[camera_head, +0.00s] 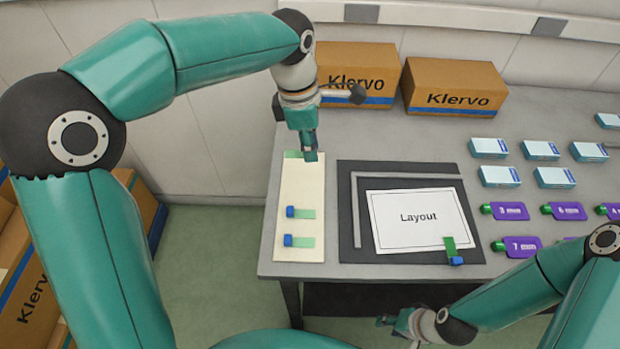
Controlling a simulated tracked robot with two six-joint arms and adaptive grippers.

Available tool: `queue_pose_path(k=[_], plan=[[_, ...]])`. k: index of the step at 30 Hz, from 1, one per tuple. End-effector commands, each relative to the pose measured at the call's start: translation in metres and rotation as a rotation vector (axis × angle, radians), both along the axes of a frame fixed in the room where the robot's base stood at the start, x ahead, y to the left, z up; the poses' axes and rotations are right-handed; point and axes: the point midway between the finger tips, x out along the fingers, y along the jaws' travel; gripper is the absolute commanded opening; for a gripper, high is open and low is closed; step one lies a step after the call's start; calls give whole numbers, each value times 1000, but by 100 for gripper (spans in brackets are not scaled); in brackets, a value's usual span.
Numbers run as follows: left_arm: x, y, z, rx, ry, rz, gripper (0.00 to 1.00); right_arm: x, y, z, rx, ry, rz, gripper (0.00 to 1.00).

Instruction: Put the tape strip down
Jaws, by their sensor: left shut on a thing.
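My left gripper (311,155) is shut at the far end of a cream board (300,194). A green tape strip (292,154) sticks out to the left of its fingertips, and its held end is hidden by the fingers. I cannot tell whether this strip touches the board. Two more green strips with blue tabs, a middle one (308,213) and a near one (303,242), lie on the board. Another green strip (449,244) with a blue tab lies at the lower right corner of the white Layout sheet (416,220). My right gripper (395,324) is low, in front of the table edge.
Purple bottles with green caps (509,211) and blue-white boxes (499,176) stand to the right. Klervo cartons (452,87) stand at the back of the grey table (290,268).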

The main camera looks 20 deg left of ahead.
Motion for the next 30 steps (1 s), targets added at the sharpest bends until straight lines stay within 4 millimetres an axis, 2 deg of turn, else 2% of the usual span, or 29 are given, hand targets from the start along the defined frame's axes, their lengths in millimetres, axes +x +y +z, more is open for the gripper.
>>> queue_pose_path(k=[1, 3, 9, 14, 22, 30], plan=[[-1, 0, -15, 1, 6, -1, 8, 0, 0, -1, 0, 0, 0, 40], [-1, 0, -33, 2, 5, -2, 8, 0, 0, -2, 0, -1, 0, 40], [0, -2, -65, 0, 1, -5, 8, 0, 0, -2, 0, -1, 0, 40], [1, -3, -74, 0, -1, -6, 8, 0, 0, -2, 0, -1, 0, 40], [1, -3, -109, 1, 1, -7, 8, 0, 0, -1, 0, -1, 0, 40], [1, -4, -113, -1, -1, -7, 8, 0, 0, -1, 0, -1, 0, 40]])
